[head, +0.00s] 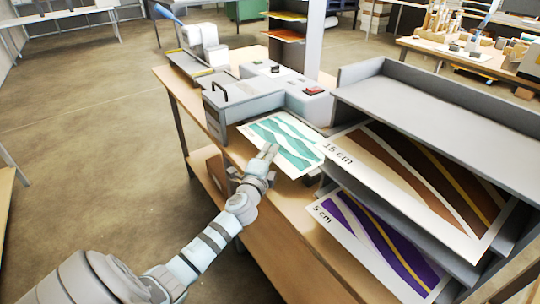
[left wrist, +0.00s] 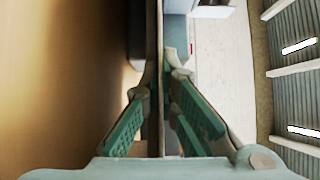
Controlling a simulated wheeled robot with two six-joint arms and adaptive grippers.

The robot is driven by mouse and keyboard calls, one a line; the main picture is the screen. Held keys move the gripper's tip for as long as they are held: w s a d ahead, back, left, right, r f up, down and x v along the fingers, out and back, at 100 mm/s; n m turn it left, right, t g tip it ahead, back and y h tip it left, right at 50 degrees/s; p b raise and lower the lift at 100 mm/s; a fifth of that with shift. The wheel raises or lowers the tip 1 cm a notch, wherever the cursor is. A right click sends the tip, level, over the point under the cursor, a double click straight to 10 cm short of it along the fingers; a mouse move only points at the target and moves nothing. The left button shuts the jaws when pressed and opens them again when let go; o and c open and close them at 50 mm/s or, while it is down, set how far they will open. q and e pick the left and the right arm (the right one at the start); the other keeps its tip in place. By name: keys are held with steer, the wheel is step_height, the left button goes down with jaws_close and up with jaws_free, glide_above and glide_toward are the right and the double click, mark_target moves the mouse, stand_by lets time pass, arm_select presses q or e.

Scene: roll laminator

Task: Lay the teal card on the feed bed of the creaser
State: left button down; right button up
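The teal card (head: 284,141), white with wavy teal bands, is held roughly flat at the near end of the grey machine. My left gripper (head: 268,153) is shut on its near edge. In the left wrist view the card (left wrist: 155,40) shows edge-on as a thin upright strip between the fingers (left wrist: 160,85). A grey machine with a black handle (head: 243,105) and a light unit with a red button (head: 312,91) stand just beyond the card. I cannot tell which machine is the creaser; its feed bed is not clearly seen. My right gripper is not in view.
A grey shelf rack (head: 440,103) stands close to the card's right, holding a brown card (head: 418,185) labelled 15 cm and a purple card (head: 375,245) labelled 5 cm. A white machine (head: 203,40) stands farther back on the wooden bench (head: 172,82). Open floor lies to the left.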

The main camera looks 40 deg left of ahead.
arm_select(q)
steer(key=c, duration=1.8)
jaws_free()
steer(key=shift+s+r, duration=0.1)
steer(key=v, duration=1.1)
steer(key=shift+s+d, duration=0.15)
steer(key=shift+s, duration=0.2)
